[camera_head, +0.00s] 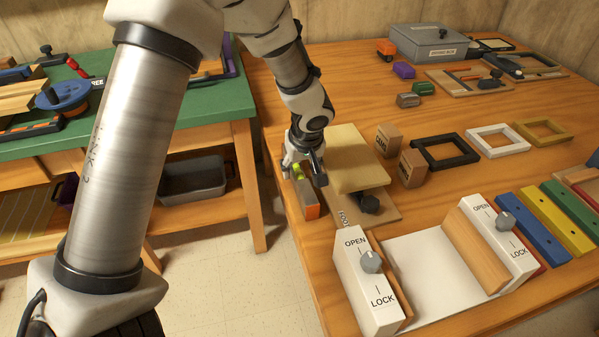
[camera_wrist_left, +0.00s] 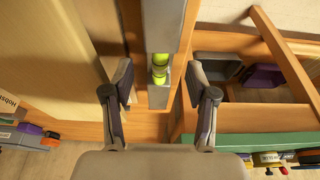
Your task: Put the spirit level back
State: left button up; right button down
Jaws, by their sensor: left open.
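The spirit level (camera_head: 308,200) is a narrow bar with grey sides, an orange end and a yellow-green vial. It lies along the left edge of the wooden table, beside a pale block. The left wrist view shows its grey top and green vial (camera_wrist_left: 160,58) from above. My left gripper (camera_head: 304,176) is over the level and hides part of it. Its two fingers (camera_wrist_left: 159,88) are open, one on each side of the bar, with gaps visible on both sides. My right gripper is not in view.
A pale yellow block (camera_head: 357,156) on a wooden board stands close to the right of the level. A white fixture with OPEN/LOCK knobs (camera_head: 370,262) is nearer. A green-topped bench (camera_head: 200,115) stands left, across a floor gap.

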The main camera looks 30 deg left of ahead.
pick_arm(q)
jog(key=p+v, duration=0.1)
jog(key=v, duration=0.7)
